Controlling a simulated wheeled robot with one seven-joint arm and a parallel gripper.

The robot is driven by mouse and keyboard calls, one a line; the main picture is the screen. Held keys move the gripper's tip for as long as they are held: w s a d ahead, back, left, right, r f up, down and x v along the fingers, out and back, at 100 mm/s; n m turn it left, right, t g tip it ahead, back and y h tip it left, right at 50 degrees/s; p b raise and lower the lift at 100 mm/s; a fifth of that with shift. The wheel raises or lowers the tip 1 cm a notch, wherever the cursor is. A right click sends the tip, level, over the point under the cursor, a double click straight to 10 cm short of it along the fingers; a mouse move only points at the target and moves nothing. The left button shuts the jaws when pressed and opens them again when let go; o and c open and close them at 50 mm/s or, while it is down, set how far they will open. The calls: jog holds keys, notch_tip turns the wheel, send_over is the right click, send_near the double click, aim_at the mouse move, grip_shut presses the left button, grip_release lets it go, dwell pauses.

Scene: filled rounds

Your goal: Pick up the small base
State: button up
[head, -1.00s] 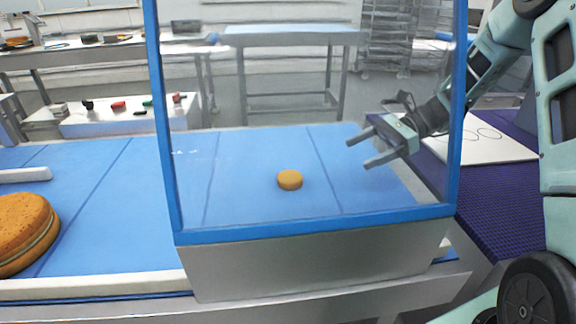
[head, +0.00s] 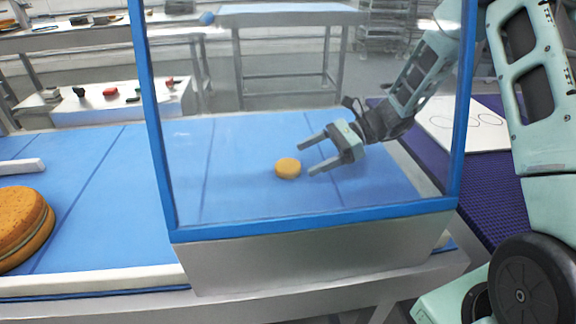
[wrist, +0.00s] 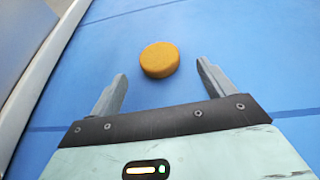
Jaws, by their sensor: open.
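The small base (head: 288,168) is a round golden-brown cake disc lying flat on the blue belt, seen through a clear panel with a blue frame. My gripper (head: 306,157) is open and empty, just to the right of the small base, its fingers pointing left toward it. In the wrist view the small base (wrist: 159,59) lies ahead of and roughly between the two fingertips of my gripper (wrist: 162,75), not touching either finger.
The clear panel's blue frame (head: 310,221) stands between the head camera and the belt (head: 95,185). A large layered cake (head: 22,228) sits at the left. A purple mat (head: 440,175) with a white sheet (head: 470,127) lies at the right.

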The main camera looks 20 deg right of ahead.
jog(key=x, duration=0.5)
jog(key=shift+a+r+p, duration=0.15)
jog(key=shift+p, duration=0.25)
jog(key=c, duration=0.8)
jog(key=shift+r, duration=0.15)
